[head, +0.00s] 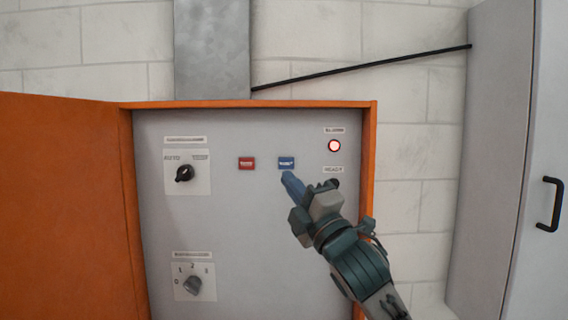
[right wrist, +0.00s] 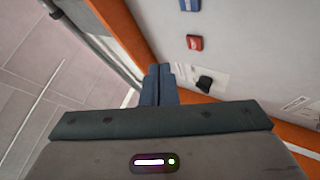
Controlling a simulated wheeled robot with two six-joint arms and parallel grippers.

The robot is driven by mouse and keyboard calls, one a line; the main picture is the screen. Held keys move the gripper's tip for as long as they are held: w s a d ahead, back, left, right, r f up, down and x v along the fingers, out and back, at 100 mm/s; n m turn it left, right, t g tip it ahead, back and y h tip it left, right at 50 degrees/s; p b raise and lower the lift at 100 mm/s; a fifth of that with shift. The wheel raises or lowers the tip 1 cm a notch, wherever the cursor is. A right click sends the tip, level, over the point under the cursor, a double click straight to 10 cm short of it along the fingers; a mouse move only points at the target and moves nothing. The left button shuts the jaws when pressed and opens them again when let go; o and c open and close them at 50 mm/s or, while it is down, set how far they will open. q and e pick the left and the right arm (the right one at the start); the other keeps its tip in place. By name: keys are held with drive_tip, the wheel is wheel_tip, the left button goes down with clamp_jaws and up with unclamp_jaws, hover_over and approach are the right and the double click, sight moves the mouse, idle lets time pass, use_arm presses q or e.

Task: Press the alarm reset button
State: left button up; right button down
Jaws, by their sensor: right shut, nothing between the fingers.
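An orange control box (head: 368,150) stands open with a grey panel. A blue button (head: 287,162) and a red button (head: 246,163) sit side by side on it; their lettering is too small to read. A round red lamp (head: 334,146) glows at the upper right, under a small label. My right gripper (head: 290,180) is shut and empty, its blue fingertips just below the blue button in the head view; whether they touch the panel is unclear. In the right wrist view the shut fingers (right wrist: 158,74) show, with the blue button (right wrist: 189,5) and red button (right wrist: 194,42) beyond. My left gripper is not in view.
A black selector knob (head: 184,174) is at the panel's upper left, and another knob (head: 193,286) is below it. The orange door (head: 65,200) is swung open to the left. A grey cabinet (head: 495,160) with a black handle (head: 552,205) stands at the right.

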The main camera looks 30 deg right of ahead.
sight(286, 163)
drive_tip(key=shift+s+a+r+n, duration=0.1)
drive_tip(key=shift+s+r+n, duration=0.2)
drive_tip(key=shift+r, duration=0.35)
drive_tip(key=w+d, duration=0.4)
drive_tip(key=w, duration=0.3)
drive_tip(key=shift+w+d, duration=0.25)
drive_tip(key=shift+d, duration=0.05)
drive_tip(key=shift+p, duration=0.3)
idle(1.5)
